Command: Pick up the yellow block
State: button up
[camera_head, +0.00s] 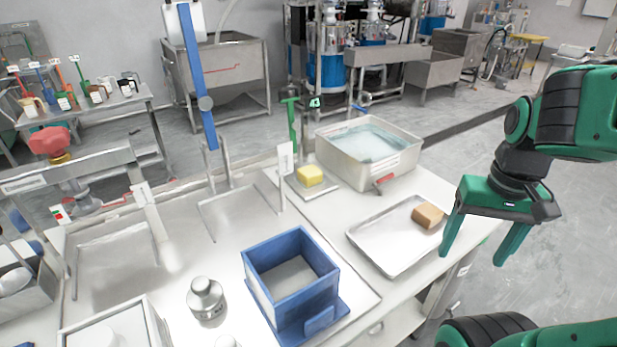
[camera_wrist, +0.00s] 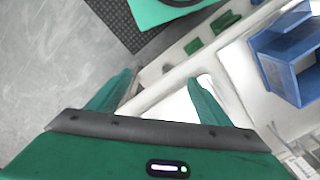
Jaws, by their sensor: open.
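The yellow block (camera_head: 310,175) lies on a small flat tray at the back of the white table, left of the water-filled basin. It is not visible in the wrist view. My gripper (camera_head: 478,258) hangs open and empty at the right, past the table's right edge and near the brown block. The yellow block is well to the left of and behind it. In the wrist view the two green fingers (camera_wrist: 160,95) are spread apart with nothing between them.
A brown block (camera_head: 428,215) sits on a metal tray (camera_head: 380,252). The basin (camera_head: 405,160) stands behind it. A blue box (camera_head: 262,290) also shows in the wrist view (camera_wrist: 275,75). A metal bottle (camera_head: 206,300) and a green upright tool (camera_head: 292,125) stand on the left and back.

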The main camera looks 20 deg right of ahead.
jog(key=w+f+n+t, duration=0.2)
jog(key=w+f+n, duration=0.2)
jog(key=w, duration=0.8)
jog(key=n+t+y, duration=0.4)
jog(key=n+t, duration=0.2)
jog(key=t, duration=0.1)
send_near(312, 172)
jog(key=s+f, duration=0.1)
jog(key=s, duration=0.2)
jog(key=s+d+f, duration=0.1)
jog(key=s, duration=0.1)
jog(key=s+d+f, duration=0.1)
jog(key=s, duration=0.2)
jog(key=shift+s, duration=0.3)
jog(key=w+a+t, duration=0.1)
jog(key=w, duration=0.1)
jog(key=w+t, duration=0.1)
jog(key=w, duration=0.1)
jog(key=w+a+t, duration=0.1)
jog(key=w, duration=0.1)
jog(key=shift+w+a+f, duration=0.1)
jog(key=shift+w+a, duration=0.05)
jog(key=shift+a, duration=0.15)
jog(key=shift+w+m, duration=0.3)
jog(key=shift+w+t, duration=0.3)
jog(key=x, duration=1)
jog(key=shift+w, duration=0.3)
jog(key=c, duration=1.3)
jog(key=shift+c, duration=0.2)
